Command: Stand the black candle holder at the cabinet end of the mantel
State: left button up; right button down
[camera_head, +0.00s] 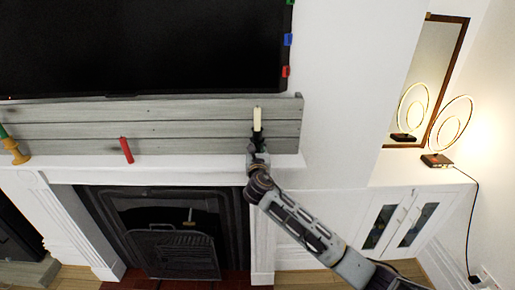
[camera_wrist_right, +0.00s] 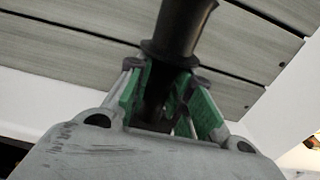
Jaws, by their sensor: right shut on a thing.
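The black candle holder (camera_head: 257,134) is upright with a cream candle (camera_head: 257,117) in it. It is at the right end of the white mantel (camera_head: 200,168), the end toward the cabinet (camera_head: 432,200). My right gripper (camera_head: 258,148) is shut on the holder from the front. In the right wrist view the dark holder (camera_wrist_right: 178,32) rises between the green-padded fingers of the gripper (camera_wrist_right: 168,85). The holder's base is hidden by the gripper and wrist, so I cannot tell whether it touches the mantel. My left gripper is not in view.
A red candle (camera_head: 126,150) stands tilted-looking on the mantel's left half. A wooden holder with a green candle (camera_head: 15,150) is at the far left. Grey boards and a television (camera_head: 140,45) are behind. A ring lamp (camera_head: 437,160) and mirror stand on the cabinet.

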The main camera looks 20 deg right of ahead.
jog(key=shift+w, duration=0.15)
jog(key=shift+f, duration=0.15)
jog(key=c, duration=1.3)
grip_release()
jog(key=shift+o, duration=0.2)
jog(key=b+v, duration=0.1)
jog(key=v, duration=1.1)
jog(key=shift+d, duration=0.1)
